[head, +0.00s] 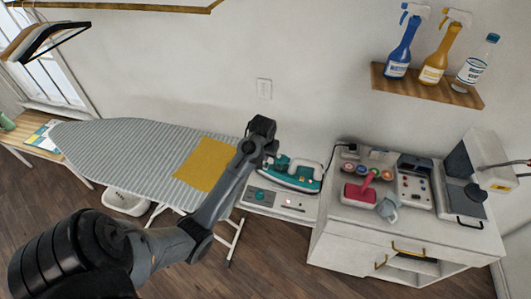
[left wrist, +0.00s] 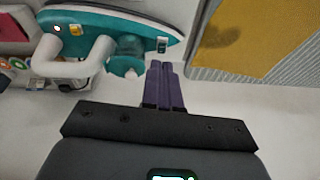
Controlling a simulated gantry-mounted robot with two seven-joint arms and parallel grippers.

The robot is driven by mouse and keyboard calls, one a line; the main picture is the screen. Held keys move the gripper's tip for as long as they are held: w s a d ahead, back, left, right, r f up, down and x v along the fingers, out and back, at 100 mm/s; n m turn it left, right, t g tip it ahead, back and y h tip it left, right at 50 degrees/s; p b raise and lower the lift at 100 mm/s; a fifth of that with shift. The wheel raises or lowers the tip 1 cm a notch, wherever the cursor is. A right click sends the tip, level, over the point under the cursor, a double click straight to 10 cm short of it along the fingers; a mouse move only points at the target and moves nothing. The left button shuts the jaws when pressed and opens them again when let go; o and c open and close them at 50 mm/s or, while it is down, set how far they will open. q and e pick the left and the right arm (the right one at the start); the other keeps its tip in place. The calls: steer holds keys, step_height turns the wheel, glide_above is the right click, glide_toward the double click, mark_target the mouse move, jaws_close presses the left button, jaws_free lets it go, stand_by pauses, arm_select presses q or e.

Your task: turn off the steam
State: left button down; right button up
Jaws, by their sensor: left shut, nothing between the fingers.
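A teal and white steam iron (head: 293,176) rests on a white station (head: 255,209) with a teal dial (head: 260,195) and a small red light at its front. My right gripper is not in view.
A striped ironing board (head: 125,148) with a yellow cloth (head: 203,163) stands to the left. A white cabinet (head: 345,243) to the right carries thread spools, a red-handled item (head: 361,192) and machines. Spray bottles stand on a wall shelf (head: 425,90).

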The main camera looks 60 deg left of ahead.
arm_select(q)
steer(key=shift+n+h, duration=0.3)
steer(key=shift+n, duration=0.3)
steer(key=a+r, duration=0.1)
steer(key=r+p, duration=0.1)
steer(key=w+a+r, duration=0.1)
steer(key=shift+w+a+r, duration=0.1)
steer(key=shift+a+r, duration=0.2)
steer(key=shift+r, duration=0.05)
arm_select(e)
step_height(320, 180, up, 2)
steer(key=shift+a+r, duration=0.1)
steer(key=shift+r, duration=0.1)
arm_select(q)
steer(key=p, duration=0.1)
glide_toward(266, 166)
steer(key=x, duration=0.5)
steer(key=shift+w+a+f, duration=0.15)
steer(key=shift+a+f, duration=0.05)
steer(key=shift+a, duration=0.05)
steer(key=shift+f, duration=0.65)
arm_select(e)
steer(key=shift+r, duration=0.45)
